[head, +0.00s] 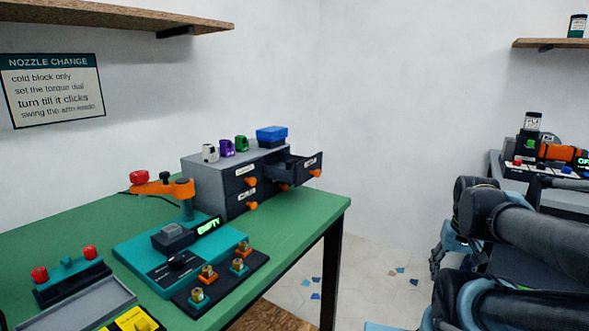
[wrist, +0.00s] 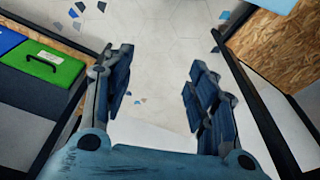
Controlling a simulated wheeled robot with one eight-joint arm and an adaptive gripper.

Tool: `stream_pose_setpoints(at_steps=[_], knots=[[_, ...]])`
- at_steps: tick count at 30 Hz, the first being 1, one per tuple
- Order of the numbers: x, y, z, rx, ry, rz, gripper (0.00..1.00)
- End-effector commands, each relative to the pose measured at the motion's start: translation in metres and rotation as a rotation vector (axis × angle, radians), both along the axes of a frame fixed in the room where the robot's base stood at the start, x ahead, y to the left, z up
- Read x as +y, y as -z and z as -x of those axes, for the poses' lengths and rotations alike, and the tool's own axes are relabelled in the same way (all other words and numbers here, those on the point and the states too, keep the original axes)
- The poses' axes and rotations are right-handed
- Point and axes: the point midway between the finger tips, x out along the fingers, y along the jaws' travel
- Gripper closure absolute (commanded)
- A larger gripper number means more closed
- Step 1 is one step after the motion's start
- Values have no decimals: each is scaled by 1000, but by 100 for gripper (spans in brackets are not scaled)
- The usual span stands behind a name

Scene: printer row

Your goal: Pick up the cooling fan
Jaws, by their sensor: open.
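I cannot make out a cooling fan for certain in either view. In the head view, small white (head: 210,153), purple (head: 227,147) and green (head: 241,143) parts and a blue box (head: 271,134) sit on top of a grey drawer cabinet (head: 193,172). One upper drawer (head: 300,165) of the cabinet is pulled out; its inside is mostly hidden. My gripper (wrist: 160,88) is open and empty in the wrist view, its fingers wide apart over the floor. In the head view my arm is at the right, well away from the cabinet.
The green table (head: 310,208) holds a teal station (head: 150,262) with a lit display, a dark plate (head: 222,284) of brass nozzles and a grey tray (head: 85,308). Another bench with equipment (head: 540,150) stands at right. The wrist view shows a green case (wrist: 52,65) and wood panels (wrist: 270,40).

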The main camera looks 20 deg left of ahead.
Motion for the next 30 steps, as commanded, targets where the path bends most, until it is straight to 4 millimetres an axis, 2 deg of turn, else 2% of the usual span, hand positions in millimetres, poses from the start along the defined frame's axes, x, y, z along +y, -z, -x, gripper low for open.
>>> stream_pose_setpoints(at_steps=[8,10,12,14,17,20,26,30], knots=[[0,0,0,0,0,0,47],[0,0,0,0,-1,0,43],[1,-8,6,-10,-9,0,43],[4,-17,2,-9,-27,1,43],[14,-41,-13,0,-83,3,43],[30,-75,-34,13,-166,7,43],[72,-144,-75,37,-338,17,43],[109,-188,-101,54,-457,25,43]])
